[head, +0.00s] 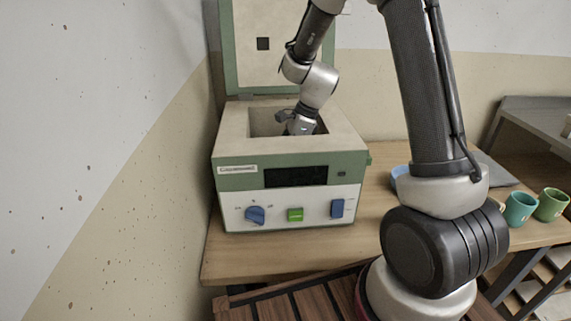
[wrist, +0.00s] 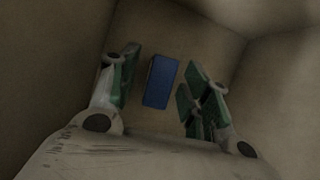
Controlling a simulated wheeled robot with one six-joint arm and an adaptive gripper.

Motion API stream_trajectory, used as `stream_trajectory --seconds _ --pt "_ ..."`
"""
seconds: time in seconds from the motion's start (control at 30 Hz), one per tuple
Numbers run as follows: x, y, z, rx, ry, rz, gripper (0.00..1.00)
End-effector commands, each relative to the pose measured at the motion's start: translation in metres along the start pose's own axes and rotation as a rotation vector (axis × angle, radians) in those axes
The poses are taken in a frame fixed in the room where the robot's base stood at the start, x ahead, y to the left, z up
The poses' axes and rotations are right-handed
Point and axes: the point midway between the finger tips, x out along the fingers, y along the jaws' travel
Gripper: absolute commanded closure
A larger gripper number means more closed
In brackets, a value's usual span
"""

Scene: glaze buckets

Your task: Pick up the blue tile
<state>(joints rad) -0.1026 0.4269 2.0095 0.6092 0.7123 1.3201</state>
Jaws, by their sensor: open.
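The blue tile (wrist: 160,82) shows in the wrist view. It is a small flat rectangle on the floor of a beige chamber. My gripper (wrist: 160,95) is open, with one green-padded finger to each side of the tile in the picture. I see no contact between the fingers and the tile. In the head view my gripper reaches down into the open top of a green and white kiln (head: 230,147), and its fingers are hidden by the walls. The tile is hidden in the head view.
The kiln's lid (head: 245,60) stands open at the back. The chamber walls (wrist: 285,80) rise close around my gripper. The kiln stands on a wooden table (head: 300,248). A teal cup (head: 519,209), a green cup (head: 551,205) and a partly hidden blue object (head: 399,180) stand to the right.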

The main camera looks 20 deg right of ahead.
Motion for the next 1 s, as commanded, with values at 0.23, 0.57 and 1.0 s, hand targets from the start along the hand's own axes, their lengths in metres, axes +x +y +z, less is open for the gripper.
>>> stream_trajectory --seconds 0.23,0.57,1.0 --pt "0.004 0.0 0.0 -0.001 0.0 0.0 0.53" --pt "0.004 0.0 0.0 -0.001 0.0 0.0 1.0" --pt "-0.022 -0.001 0.011 -0.003 -0.001 -0.005 1.0"
